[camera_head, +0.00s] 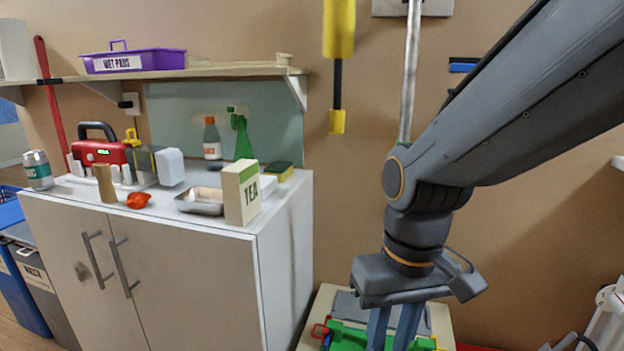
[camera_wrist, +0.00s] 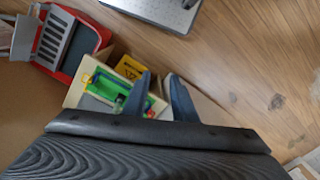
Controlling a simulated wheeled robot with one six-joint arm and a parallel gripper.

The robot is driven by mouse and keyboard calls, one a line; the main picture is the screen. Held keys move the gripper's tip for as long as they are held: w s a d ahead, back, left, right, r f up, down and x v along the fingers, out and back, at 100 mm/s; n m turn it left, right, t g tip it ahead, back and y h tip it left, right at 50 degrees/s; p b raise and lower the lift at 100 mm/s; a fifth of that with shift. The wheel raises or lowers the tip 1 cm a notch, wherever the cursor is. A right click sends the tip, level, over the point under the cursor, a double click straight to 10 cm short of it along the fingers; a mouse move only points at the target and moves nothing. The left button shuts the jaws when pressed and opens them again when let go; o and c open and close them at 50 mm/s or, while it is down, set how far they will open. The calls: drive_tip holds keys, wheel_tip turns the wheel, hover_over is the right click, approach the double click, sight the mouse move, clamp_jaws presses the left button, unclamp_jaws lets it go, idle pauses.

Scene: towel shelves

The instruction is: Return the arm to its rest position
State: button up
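My arm reaches in from the upper right in the head view, bent at a grey joint. My gripper (camera_head: 394,330) points down at the bottom of that view, where its fingertips are cut off. My gripper also shows in the wrist view (camera_wrist: 160,84), with its two blue-grey fingers apart and nothing seen between them. Below it is a light board (camera_head: 440,322) bearing a green tray (camera_head: 348,338). The green tray also shows left of the fingers in the wrist view (camera_wrist: 115,84). I cannot tell how far above it the fingers are.
A white cabinet (camera_head: 160,285) stands left of my arm, with a tea box (camera_head: 241,193) near its right edge. A shelf (camera_head: 190,72) holds a purple bin (camera_head: 134,61). A yellow-handled tool (camera_head: 338,80) hangs on the wall. Wooden floor (camera_wrist: 255,60) lies open right of the fingers.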

drive_tip(key=d+r+m+p, duration=0.2)
drive_tip(key=d+r+p, duration=0.6)
drive_tip(key=p, duration=0.7)
drive_tip(key=shift+s+d+h, duration=0.15)
drive_tip(key=shift+d+h, duration=0.05)
drive_tip(key=shift+h, duration=0.1)
drive_tip(key=shift+r, duration=0.1)
